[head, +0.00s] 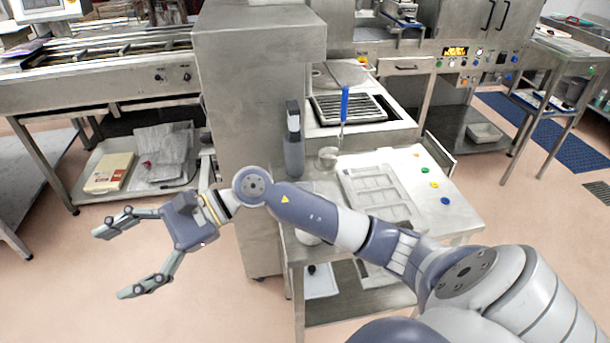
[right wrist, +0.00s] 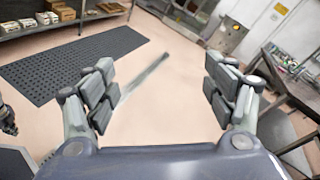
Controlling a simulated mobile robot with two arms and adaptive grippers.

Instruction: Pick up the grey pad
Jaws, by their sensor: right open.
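I cannot pick out a grey pad for certain in either view. My right gripper (head: 112,263) reaches to the left in the head view, over the floor in front of the grey steel housing. Its fingers are spread wide with nothing between them. In the right wrist view the gripper (right wrist: 163,88) is also open and empty, with bare floor and a thin grey strip seen between the fingers.
A tall steel housing (head: 262,75) stands behind my arm. A low shelf (head: 95,190) holds bags and a box. A dark floor mat (right wrist: 75,62) lies in the right wrist view.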

